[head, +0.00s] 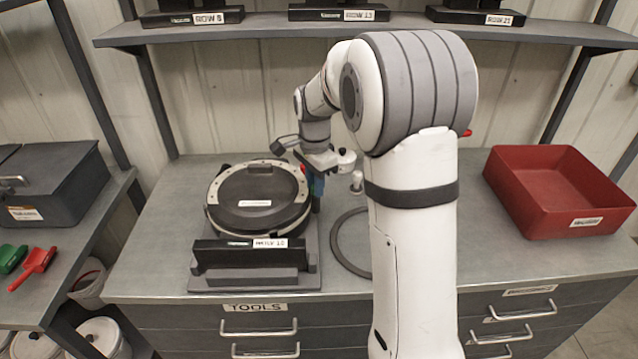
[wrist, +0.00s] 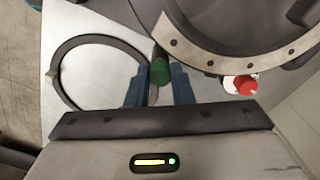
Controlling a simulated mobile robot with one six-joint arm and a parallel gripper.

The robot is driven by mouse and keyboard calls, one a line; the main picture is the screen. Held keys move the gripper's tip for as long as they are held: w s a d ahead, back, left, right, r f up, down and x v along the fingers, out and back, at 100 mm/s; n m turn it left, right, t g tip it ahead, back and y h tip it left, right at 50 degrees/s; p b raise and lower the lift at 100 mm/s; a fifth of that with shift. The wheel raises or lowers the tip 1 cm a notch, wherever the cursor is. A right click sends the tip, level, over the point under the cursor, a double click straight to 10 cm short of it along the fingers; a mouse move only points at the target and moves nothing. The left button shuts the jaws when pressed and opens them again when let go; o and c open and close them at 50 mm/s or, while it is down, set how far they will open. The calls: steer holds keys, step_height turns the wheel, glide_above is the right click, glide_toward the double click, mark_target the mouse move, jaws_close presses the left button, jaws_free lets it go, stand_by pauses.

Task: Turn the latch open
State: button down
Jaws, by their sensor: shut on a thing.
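The seed meter (head: 255,188), a round dark drum with a pale bolted rim, sits in a dark stand on the bench. Its rim (wrist: 213,57) also fills the upper right of the wrist view. The latch shows as a dark lever with a green end (wrist: 160,72) beside the rim. My gripper (wrist: 158,92) has its two blue fingers on either side of this green end and is shut on it. In the head view my gripper (head: 317,183) is at the right side of the meter, and the latch itself is hidden there.
A red knob (wrist: 245,85) on a white base is close to the right of my fingers in the wrist view. A dark ring (head: 340,250) lies flat on the bench. A red bin (head: 555,200) stands at the right. A shelf (head: 240,32) spans the back.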

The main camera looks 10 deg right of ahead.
steer(key=shift+m, duration=0.6)
steer(key=c, duration=1.3)
jaws_free()
steer(key=shift+o, duration=0.2)
steer(key=shift+r, duration=0.1)
step_height(320, 180, up, 8)
steer(key=shift+f+b, duration=0.2)
steer(key=shift+b, duration=0.2)
